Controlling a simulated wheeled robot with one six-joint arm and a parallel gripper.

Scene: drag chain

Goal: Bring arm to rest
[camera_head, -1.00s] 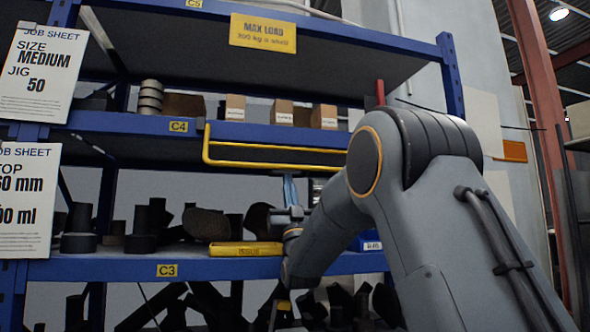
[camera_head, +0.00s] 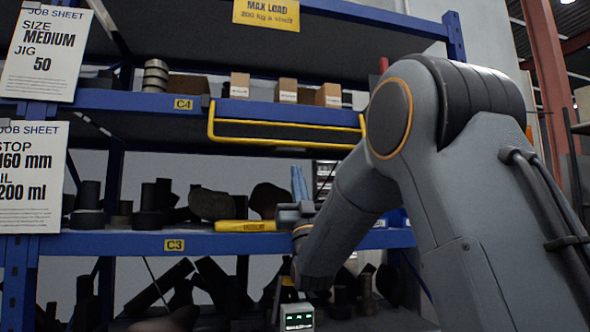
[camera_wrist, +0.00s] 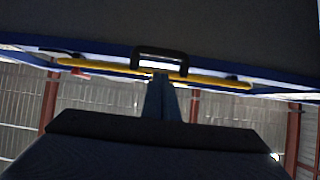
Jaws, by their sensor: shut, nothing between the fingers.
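My gripper (camera_head: 299,172) points up in the head view, in front of the rack. Its two blue fingers are together with nothing between them. They stand just below the yellow-edged rail, and I cannot tell the gap in depth. My grey arm (camera_head: 455,160) is bent, with its elbow high at the right and the forearm sloping down left to the wrist. In the wrist view the closed fingers (camera_wrist: 160,92) point toward the underside of a dark shelf.
A yellow rail (camera_head: 285,142) juts from the C4 shelf, and crosses the wrist view (camera_wrist: 215,82). Boxes (camera_head: 283,91) stand above. A small display box (camera_head: 297,317) is below the wrist. Job sheets (camera_head: 48,50) hang left.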

